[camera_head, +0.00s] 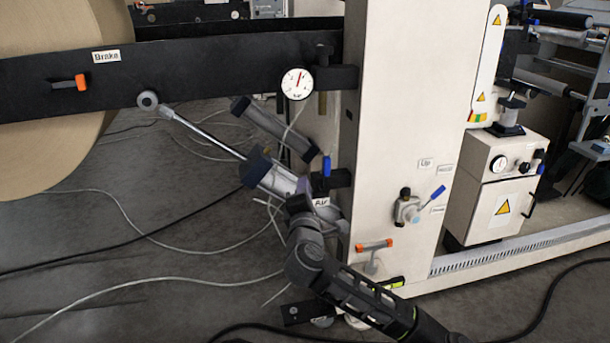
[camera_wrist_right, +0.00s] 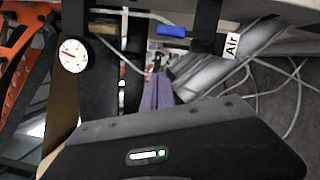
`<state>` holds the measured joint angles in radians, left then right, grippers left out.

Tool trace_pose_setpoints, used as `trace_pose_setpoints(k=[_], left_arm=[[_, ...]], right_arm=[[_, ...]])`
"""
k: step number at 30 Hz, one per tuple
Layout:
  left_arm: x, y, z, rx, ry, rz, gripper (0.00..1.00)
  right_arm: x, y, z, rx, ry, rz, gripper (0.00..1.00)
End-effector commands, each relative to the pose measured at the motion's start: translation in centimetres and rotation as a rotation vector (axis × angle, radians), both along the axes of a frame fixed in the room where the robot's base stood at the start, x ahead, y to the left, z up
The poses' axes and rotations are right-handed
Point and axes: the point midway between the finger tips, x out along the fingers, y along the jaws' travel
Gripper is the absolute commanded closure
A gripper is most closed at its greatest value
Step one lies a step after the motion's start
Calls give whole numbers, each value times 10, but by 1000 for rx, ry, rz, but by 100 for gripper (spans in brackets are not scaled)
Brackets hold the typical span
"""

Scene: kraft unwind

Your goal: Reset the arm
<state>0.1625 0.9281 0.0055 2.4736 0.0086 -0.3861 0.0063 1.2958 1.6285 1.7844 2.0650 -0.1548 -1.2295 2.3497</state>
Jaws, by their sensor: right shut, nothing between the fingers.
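My right arm (camera_head: 375,300) comes in from the lower right and reaches up to the machine's pale column. My right gripper (camera_head: 310,193) is close to the air valve, just below its blue handle (camera_head: 326,166) and by the "Air" label (camera_head: 321,202). In the right wrist view the gripper's fingers (camera_wrist_right: 157,82) are together with nothing between them. The blue handle (camera_wrist_right: 172,31) is ahead of the fingertips, apart from them in the picture. The "Air" label (camera_wrist_right: 231,42) hangs to the right. My left gripper is not in view.
A pale column (camera_head: 400,100) stands close beside the arm. A pneumatic cylinder (camera_head: 275,178) and a round gauge (camera_head: 298,84) are near the gripper. A dark beam (camera_head: 200,68) crosses above. An orange-ended lever (camera_head: 375,245) and a blue-handled valve (camera_head: 408,207) stick out from the column.

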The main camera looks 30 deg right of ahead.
Motion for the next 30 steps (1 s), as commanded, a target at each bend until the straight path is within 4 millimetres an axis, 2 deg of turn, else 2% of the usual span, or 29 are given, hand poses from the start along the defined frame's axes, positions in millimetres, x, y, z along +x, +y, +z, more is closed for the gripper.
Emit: trace_pose_setpoints(k=[6, 24, 26, 28, 30], left_arm=[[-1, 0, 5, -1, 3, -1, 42], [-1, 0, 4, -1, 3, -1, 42], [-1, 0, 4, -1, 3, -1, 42], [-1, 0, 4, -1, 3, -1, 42], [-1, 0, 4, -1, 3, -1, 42]], right_arm=[[-16, 11, -1, 1, 2, 0, 100], [-16, 14, -1, -4, 4, 6, 100], [-14, 20, -2, -18, 11, 18, 100], [-9, 35, -4, -52, 29, 46, 100], [-2, 59, -7, -109, 56, 93, 100]])
